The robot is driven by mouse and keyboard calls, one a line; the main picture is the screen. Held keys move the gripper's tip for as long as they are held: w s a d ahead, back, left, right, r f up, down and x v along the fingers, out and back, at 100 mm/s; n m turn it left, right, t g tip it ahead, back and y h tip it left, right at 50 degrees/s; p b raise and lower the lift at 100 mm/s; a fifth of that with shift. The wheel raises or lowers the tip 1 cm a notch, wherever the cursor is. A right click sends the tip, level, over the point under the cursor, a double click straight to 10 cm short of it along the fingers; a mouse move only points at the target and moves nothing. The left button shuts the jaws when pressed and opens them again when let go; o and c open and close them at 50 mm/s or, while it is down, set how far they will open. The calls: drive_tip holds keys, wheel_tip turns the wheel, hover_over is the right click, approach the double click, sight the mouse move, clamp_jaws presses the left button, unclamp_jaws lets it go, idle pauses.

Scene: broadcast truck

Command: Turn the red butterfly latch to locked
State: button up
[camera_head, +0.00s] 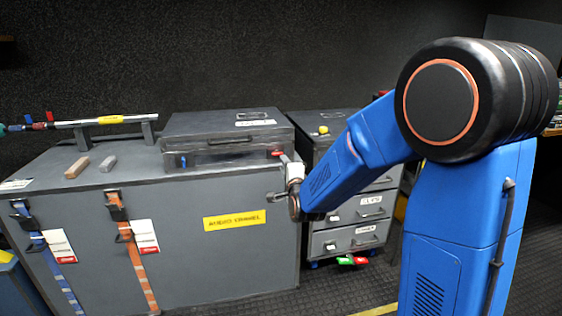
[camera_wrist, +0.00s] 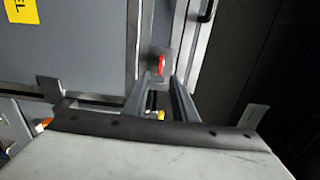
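The red butterfly latch (camera_head: 277,153) is on the right front of the grey case (camera_head: 228,136). In the wrist view the red latch (camera_wrist: 161,65) shows just beyond and between my fingertips. My gripper (camera_head: 285,161) is at the right front of the case, close to the red latch. In the wrist view my gripper (camera_wrist: 158,84) is open, its two grey fingers apart with dark space between them. I cannot tell whether a finger touches the latch. A blue latch (camera_head: 183,161) is on the left front of the case.
The case lies on a large grey crate (camera_head: 180,260) with a yellow label (camera_head: 235,221). A brown block (camera_head: 77,167), a grey block (camera_head: 108,163) and a rail (camera_head: 90,121) are at left. A grey drawer cabinet (camera_head: 347,241) stands close on the right, behind my arm.

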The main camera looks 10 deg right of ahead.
drive_tip(key=s, duration=0.9)
drive_tip(key=s+d+f+n+g, duration=0.1)
drive_tip(key=s+n+g, duration=0.3)
drive_tip(key=s, duration=0.8)
drive_tip(key=s+d+f+n+g, duration=0.2)
drive_tip(key=s+n, duration=0.6)
drive_tip(key=s, duration=0.5)
drive_tip(key=s+d+f+n+g, duration=0.2)
drive_tip(key=s+n+g, duration=0.4)
drive_tip(key=s, duration=0.6)
drive_tip(key=shift+s+d+g, duration=0.4)
drive_tip(key=shift+d+g, duration=0.2)
drive_tip(key=shift+d, duration=0.3)
drive_tip(key=shift+w, duration=0.1)
